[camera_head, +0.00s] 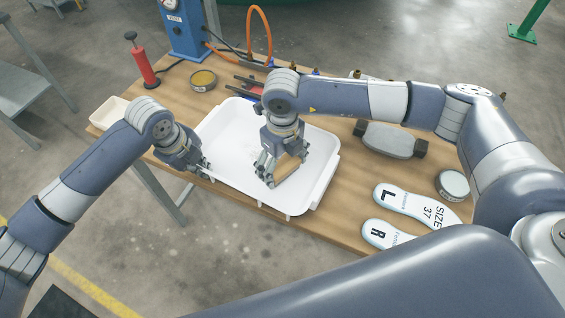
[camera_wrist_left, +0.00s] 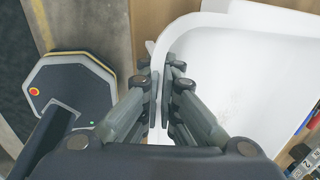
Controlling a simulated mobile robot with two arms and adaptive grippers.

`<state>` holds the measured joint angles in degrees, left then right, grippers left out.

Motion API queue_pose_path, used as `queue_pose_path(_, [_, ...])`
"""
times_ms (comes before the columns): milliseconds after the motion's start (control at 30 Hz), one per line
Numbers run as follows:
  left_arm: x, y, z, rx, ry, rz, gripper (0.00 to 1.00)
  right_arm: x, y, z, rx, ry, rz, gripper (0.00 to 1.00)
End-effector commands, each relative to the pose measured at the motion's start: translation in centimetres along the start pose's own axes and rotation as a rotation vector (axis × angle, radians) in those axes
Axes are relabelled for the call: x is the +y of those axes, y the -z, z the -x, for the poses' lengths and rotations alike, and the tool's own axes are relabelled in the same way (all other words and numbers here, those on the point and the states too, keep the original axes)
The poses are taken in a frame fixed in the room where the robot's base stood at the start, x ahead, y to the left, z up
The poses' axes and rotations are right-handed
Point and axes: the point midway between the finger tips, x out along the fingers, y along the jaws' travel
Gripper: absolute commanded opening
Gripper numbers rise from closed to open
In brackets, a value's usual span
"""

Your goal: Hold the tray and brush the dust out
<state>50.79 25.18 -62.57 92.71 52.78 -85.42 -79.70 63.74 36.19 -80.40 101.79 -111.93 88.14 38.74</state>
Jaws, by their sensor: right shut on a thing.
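The white tray (camera_head: 232,128) lies on the wooden table, with its front edge near the table's front edge. My left gripper (camera_head: 203,170) is at the tray's left front corner. In the left wrist view its fingers (camera_wrist_left: 160,85) stand close together on either side of the tray's thin wall (camera_wrist_left: 178,32), shut on it. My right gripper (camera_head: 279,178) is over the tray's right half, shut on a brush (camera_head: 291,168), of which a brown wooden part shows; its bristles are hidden.
Two insoles (camera_head: 418,204), a round tin (camera_head: 453,185) and a grey block-like tool (camera_head: 391,140) lie right of the tray.

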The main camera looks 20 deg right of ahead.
Motion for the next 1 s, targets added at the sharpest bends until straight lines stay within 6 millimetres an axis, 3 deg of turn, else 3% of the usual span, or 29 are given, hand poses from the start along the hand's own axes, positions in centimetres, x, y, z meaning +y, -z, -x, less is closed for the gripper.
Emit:
queue_pose_path(767, [0.0, 0.0, 0.0, 0.000, 0.001, 0.000, 0.00, 0.0, -0.1, -1.0, 0.000, 0.000, 0.000, 0.60])
queue_pose_path(1000, [0.0, 0.0, 0.0, 0.000, 0.001, 0.000, 0.00, 0.0, -1.3, -0.9, -0.001, 0.000, 0.001, 0.60])
